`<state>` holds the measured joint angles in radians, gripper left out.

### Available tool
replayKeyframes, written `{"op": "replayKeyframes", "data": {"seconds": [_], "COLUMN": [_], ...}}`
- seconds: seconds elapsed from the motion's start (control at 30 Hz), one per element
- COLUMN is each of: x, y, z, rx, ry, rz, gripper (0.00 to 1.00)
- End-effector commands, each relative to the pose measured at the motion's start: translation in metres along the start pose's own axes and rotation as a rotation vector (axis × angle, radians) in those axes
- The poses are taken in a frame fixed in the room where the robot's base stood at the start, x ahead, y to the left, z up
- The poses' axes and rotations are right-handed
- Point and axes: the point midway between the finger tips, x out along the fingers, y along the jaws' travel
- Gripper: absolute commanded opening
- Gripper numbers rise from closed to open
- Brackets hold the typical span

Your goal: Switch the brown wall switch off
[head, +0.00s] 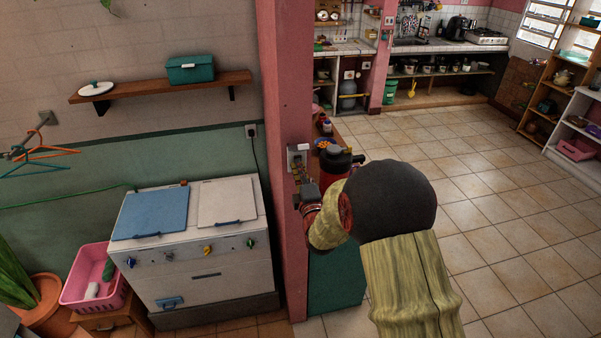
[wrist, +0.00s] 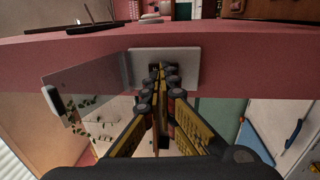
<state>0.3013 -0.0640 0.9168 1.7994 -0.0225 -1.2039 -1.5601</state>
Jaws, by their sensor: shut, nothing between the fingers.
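A pale switch plate (head: 298,152) is on the narrow face of the pink wall end, right of the white stove. In the wrist view the plate (wrist: 190,66) lies straight ahead, behind my fingers. My gripper (head: 300,172) is just below and in front of the plate in the head view. In the wrist view my gripper (wrist: 159,70) is shut and empty, its tips at or very near the plate. I cannot tell whether they touch it.
A red and black container (head: 336,165) stands close behind my gripper. The white stove (head: 194,245) stands to the left, under a wooden shelf (head: 160,88). A socket (head: 251,131) is on the green wall. The tiled floor (head: 500,210) at right is clear.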

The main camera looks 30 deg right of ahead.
Motion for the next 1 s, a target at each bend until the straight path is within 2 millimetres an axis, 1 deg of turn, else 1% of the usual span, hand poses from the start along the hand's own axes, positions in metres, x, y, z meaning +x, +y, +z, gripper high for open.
{"op": "replayKeyframes", "data": {"seconds": [0.37,0.53,0.67,0.77,1.0], "x": [0.001,0.007,0.011,0.011,0.012], "y": [0.0,0.0,0.009,0.006,0.008], "z": [0.0,0.0,0.0,0.0,0.0], "rx": [0.0,0.0,0.0,0.0,0.0], "ry": [0.0,0.0,0.0,0.0,0.001], "rz": [0.001,0.001,-0.074,-0.096,-0.092], "gripper": [0.0,0.0,0.0,0.0,0.0]}}
